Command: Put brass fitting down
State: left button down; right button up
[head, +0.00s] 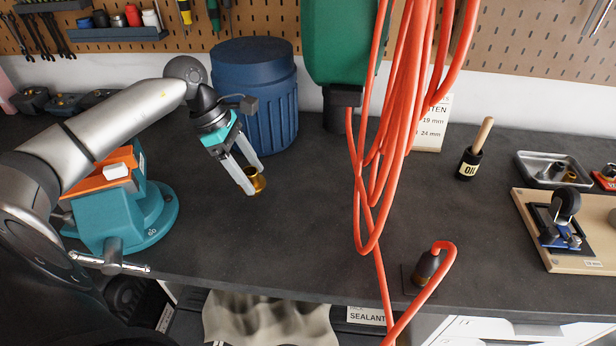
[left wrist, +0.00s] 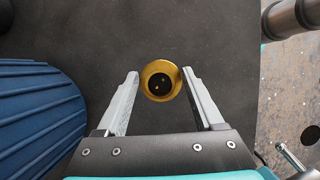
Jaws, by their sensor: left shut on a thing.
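The brass fitting (head: 258,184) is a small gold ring-like piece with a dark bore, seen left of the middle of the bench in the head view. My left gripper (head: 255,181) comes down from the upper left and is shut on it. In the left wrist view the fitting (left wrist: 160,66) sits between the two fingertips (left wrist: 160,78), its round opening facing the camera. It is at or just above the dark bench top (head: 300,225); I cannot tell if it touches. My right gripper is not in view.
A blue ribbed barrel (head: 262,95) stands close behind the gripper. A teal vise (head: 125,215) is to the left. Red hoses (head: 385,130) hang to the right, with a dark nozzle (head: 427,268) near the front edge. An oil bottle (head: 470,162) and a metal tray (head: 540,170) stand farther right. The bench between fitting and hoses is clear.

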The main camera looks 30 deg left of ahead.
pick_arm(q)
jog(key=w+d+p, duration=0.1)
jog(key=w+d, duration=0.1)
jog(key=d, duration=0.3)
jog(key=w+d+p, duration=0.1)
jog(key=w+d, duration=0.2)
jog(key=d, duration=0.2)
jog(key=w+d+p, duration=0.1)
jog(key=w+d, duration=0.1)
jog(key=d, duration=0.3)
jog(key=shift+w, duration=0.2)
jog(key=x, duration=0.3)
jog(key=shift+s+a+p, duration=0.15)
jog(key=shift+a+p, duration=0.05)
jog(key=shift+p, duration=0.1)
jog(key=shift+s+f, duration=0.2)
jog(key=shift+f, duration=0.25)
jog(key=c, duration=0.9)
grip_release()
jog(key=shift+f, duration=0.15)
jog(key=o, duration=0.9)
jog(key=shift+w+a, duration=0.1)
jog(key=shift+w, duration=0.05)
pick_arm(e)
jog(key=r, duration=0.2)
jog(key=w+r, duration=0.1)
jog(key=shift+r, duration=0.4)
pick_arm(q)
jog(key=shift+r, duration=0.3)
